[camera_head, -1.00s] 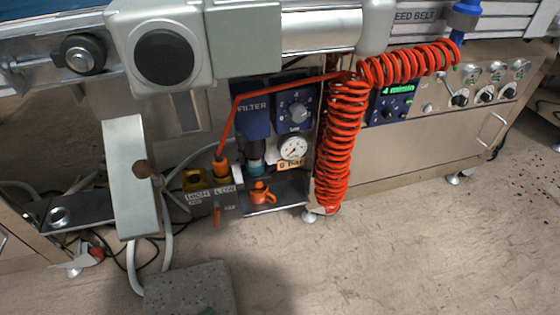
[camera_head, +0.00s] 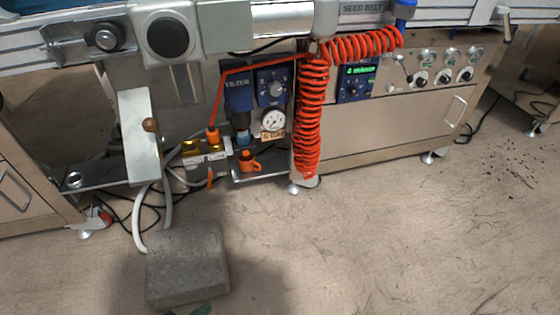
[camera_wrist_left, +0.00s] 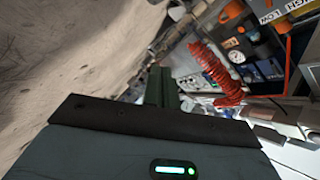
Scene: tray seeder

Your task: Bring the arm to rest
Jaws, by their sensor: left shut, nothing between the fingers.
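My left gripper shows in the left wrist view (camera_wrist_left: 160,87) as dark green fingers closed together with nothing between them. In the head view only a small green tip of it (camera_head: 202,309) shows at the bottom edge, in front of the floor by the grey block. It is apart from the machine. The rest of my left arm is hidden below the frame. My right gripper is in neither view.
A grey stone-like block (camera_head: 187,262) stands on the floor near the machine. An orange coiled hose (camera_head: 310,115) hangs beside a blue filter unit (camera_head: 238,90) and a gauge (camera_head: 272,120). A steel cabinet (camera_head: 395,135) stands right.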

